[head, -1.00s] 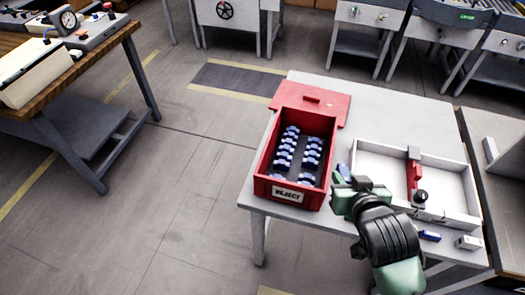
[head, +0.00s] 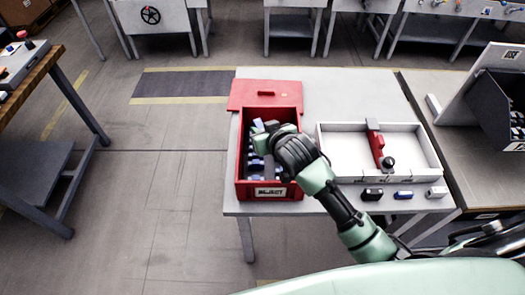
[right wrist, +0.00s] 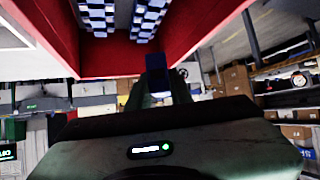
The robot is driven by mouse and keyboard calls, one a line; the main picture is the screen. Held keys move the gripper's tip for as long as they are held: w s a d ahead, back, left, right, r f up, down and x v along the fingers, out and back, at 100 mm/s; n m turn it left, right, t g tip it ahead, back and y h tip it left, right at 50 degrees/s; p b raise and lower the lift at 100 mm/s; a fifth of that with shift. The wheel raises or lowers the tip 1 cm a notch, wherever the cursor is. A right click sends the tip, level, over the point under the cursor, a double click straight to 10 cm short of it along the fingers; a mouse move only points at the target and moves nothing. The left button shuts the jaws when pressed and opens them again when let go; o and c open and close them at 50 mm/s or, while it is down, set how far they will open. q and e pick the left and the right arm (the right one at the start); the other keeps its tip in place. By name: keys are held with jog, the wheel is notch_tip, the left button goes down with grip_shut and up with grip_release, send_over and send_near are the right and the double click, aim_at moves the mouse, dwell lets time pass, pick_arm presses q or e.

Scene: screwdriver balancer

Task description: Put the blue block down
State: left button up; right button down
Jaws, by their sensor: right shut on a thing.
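My right gripper (head: 264,130) is over the red REJECT bin (head: 297,118). It is shut on a small blue block (right wrist: 156,64), which shows dark blue at the fingertips in the right wrist view. In the head view my gripper and wrist mostly hide the held block. The bin holds several blue and white pieces in rows, partly covered by my arm; they also show at the top of the right wrist view (right wrist: 98,14). I cannot tell whether the held block touches anything. My left gripper is not in view.
The red lid (head: 265,94) lies behind the bin. A white tray (head: 330,142) with a red tool (head: 376,145) stands right of it. Black (head: 372,194), blue (head: 403,194) and white (head: 437,191) small pieces sit along the table's front edge. The back of the table is clear.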

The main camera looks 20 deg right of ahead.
send_over(262, 159)
notch_tip(262, 159, down, 6)
jog(key=shift+r, duration=0.25)
jog(key=shift+f, duration=2.35)
